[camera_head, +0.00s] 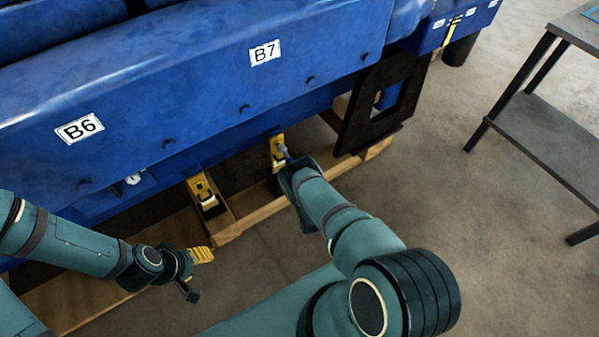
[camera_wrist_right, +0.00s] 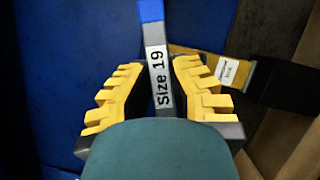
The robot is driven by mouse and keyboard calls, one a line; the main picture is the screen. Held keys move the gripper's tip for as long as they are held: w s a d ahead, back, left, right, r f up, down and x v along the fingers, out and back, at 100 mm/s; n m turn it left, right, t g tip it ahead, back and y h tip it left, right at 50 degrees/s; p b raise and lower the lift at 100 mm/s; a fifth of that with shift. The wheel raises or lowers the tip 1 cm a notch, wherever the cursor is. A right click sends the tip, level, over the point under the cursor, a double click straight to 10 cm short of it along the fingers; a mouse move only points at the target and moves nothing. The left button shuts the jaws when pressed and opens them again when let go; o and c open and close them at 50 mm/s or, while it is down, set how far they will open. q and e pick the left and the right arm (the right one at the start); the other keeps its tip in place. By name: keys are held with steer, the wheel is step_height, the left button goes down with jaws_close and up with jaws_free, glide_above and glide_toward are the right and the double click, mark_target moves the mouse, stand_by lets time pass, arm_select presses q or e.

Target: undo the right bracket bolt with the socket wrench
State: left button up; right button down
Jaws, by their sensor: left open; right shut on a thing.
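The socket wrench (camera_wrist_right: 158,50) lies between the yellow-padded fingers of my right gripper (camera_wrist_right: 157,75), which is shut on its grey shaft. The shaft has a "Size 19" label and a blue end. In the head view, my right gripper (camera_head: 290,170) is at the right yellow bracket (camera_head: 277,146), with a small grey part of the wrench (camera_head: 284,151) showing beside it. The right bracket (camera_wrist_right: 196,52) also shows behind the wrench in the wrist view. I cannot see the bolt or tell whether the socket sits on it. My left gripper (camera_head: 197,273) is open and empty at lower left.
Another yellow bracket (camera_head: 201,187) stands left of the right one. The blue engine (camera_head: 200,90), labelled B6 and B7, fills the upper left above wooden beams (camera_head: 255,215). A dark metal frame (camera_head: 375,105) stands close right. A grey table (camera_head: 550,125) is far right, with bare floor between.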

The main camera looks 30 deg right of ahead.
steer(key=shift+s+d+f+m+g+y, duration=0.15)
steer(key=shift+m+g+y, duration=0.55)
steer(key=shift+m+y, duration=2.4)
steer(key=shift+s+d+r+m+g+y, duration=0.15)
steer(key=shift+m+g+y, duration=0.75)
steer(key=shift+m, duration=4.2)
steer(key=shift+s+f+m+g+y, duration=0.15)
steer(key=shift+m+g+y, duration=0.35)
steer(key=shift+m+y, duration=2.7)
steer(key=shift+a+m+h, duration=0.1)
steer(key=shift+m+h, duration=0.8)
steer(key=shift+w, duration=0.15)
